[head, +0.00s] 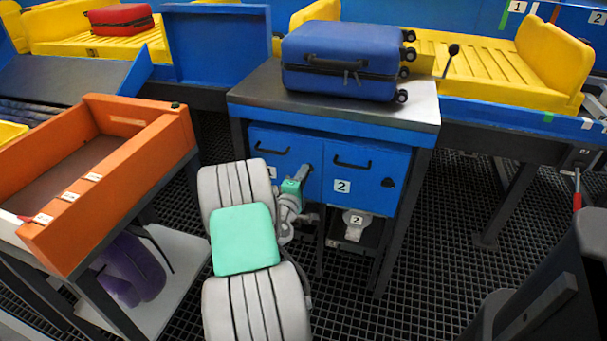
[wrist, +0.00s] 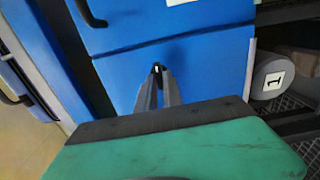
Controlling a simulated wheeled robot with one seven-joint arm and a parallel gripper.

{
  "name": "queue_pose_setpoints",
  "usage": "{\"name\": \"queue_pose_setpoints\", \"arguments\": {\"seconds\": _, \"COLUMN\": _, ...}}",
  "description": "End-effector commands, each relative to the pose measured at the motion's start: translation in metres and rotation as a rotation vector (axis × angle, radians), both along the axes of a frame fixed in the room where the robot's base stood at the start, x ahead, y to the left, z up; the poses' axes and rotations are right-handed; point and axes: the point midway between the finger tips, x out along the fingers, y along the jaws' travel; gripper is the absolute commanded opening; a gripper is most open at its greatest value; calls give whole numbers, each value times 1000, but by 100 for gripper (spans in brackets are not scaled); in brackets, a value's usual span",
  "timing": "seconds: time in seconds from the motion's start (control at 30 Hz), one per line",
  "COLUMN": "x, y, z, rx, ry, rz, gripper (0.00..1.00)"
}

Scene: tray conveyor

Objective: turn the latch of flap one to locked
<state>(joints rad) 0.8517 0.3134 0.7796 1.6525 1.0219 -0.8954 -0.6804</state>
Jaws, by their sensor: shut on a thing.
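Flap one (head: 258,165) is the left blue door of the cabinet under the metal-topped stand, with a black bar handle. It also fills much of the wrist view (wrist: 205,60). My gripper (head: 304,176) reaches its right side, where the latch is. In the wrist view my gripper (wrist: 158,88) has its two grey fingers close together on the small dark latch (wrist: 157,67), which carries a white mark. The fingers hide most of the latch, so I cannot tell which way it is turned. The flap looks closed.
Flap two (head: 350,185) is beside it, with its own dark latch (head: 388,182). A blue suitcase (head: 340,65) lies on the stand. An orange tray (head: 120,190) stands at left, a purple bag (head: 130,270) below it.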

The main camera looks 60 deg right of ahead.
Motion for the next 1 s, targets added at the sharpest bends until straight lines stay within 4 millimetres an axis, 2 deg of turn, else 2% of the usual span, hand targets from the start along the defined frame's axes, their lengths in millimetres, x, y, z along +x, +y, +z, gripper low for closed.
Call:
{"name": "queue_pose_setpoints", "arguments": {"seconds": 0.1, "x": 0, "y": 0, "z": -1, "rx": 1, "ry": 2, "rz": 0, "gripper": 0}}
{"name": "queue_pose_setpoints", "arguments": {"seconds": 0.13, "x": 0, "y": 0, "z": -1, "rx": 1, "ry": 2, "rz": 0, "gripper": 12}}
{"name": "queue_pose_setpoints", "arguments": {"seconds": 0.37, "x": 0, "y": 0, "z": 0, "rx": 1, "ry": 0, "rz": 0, "gripper": 31}}
{"name": "queue_pose_setpoints", "arguments": {"seconds": 0.67, "x": 0, "y": 3, "z": 0, "rx": 1, "ry": 0, "rz": 1, "gripper": 33}}
{"name": "queue_pose_setpoints", "arguments": {"seconds": 0.77, "x": -1, "y": 15, "z": -1, "rx": 2, "ry": 1, "rz": 3, "gripper": 33}}
{"name": "queue_pose_setpoints", "arguments": {"seconds": 1.0, "x": -8, "y": 63, "z": -1, "rx": 2, "ry": 3, "rz": 4, "gripper": 33}}
